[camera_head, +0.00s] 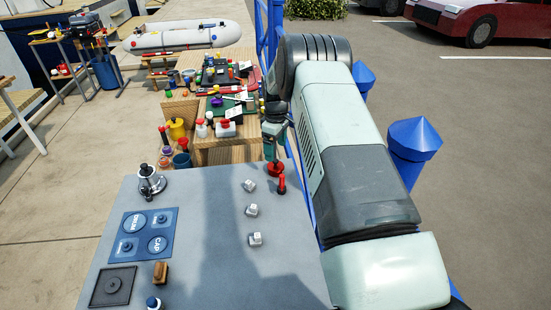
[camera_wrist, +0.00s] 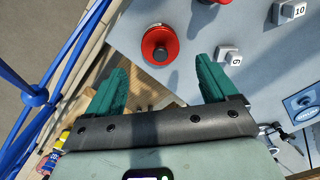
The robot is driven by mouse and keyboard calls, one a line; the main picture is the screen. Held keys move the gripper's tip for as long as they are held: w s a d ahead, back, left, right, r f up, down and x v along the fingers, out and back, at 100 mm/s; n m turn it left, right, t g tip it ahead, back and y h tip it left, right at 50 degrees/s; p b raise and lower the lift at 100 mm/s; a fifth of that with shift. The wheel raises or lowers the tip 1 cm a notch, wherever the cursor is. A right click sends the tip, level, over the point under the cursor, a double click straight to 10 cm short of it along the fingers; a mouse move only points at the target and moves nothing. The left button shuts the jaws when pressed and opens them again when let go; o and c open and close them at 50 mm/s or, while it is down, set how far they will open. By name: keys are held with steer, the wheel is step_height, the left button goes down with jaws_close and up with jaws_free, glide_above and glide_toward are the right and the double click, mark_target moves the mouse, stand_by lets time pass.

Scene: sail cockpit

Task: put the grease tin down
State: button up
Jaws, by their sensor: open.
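A round red tin-like piece with a dark knob on top, which I take for the grease tin (camera_wrist: 160,45), stands upright on the grey tabletop (camera_wrist: 130,20) near its edge in the wrist view. In the head view, red shows just below my gripper (camera_head: 273,140) at the table's far right corner (camera_head: 275,169). In the wrist view my gripper (camera_wrist: 162,72) is open, with green fingers spread to either side and the tin just beyond the tips. The fingers look apart from it, and nothing is held. Whether the tin fully touches the table is hard to tell.
A smaller red piece (camera_head: 281,184) stands close by. White numbered blocks (camera_head: 252,210) line the table's middle. A blue marked panel (camera_head: 133,248), a dark square tray (camera_head: 112,287) and a metal fitting (camera_head: 150,182) lie left. A crowded wooden bench (camera_head: 220,155) stands behind; blue railing is right.

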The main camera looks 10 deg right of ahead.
step_height(320, 180, up, 16)
steer(key=s+m+t, duration=0.1)
steer(key=s, duration=0.2)
steer(key=s+r+m+t, duration=0.2)
steer(key=s+r+m, duration=0.1)
steer(key=s+r, duration=1)
steer(key=s+r+m, duration=0.3)
steer(key=s+r, duration=0.6)
steer(key=s, duration=0.1)
steer(key=s+f+m+t, duration=0.2)
steer(key=s+m, duration=0.1)
steer(key=s, duration=1.4)
steer(key=shift+s+f+t, duration=0.2)
steer(key=shift+f+t, duration=0.1)
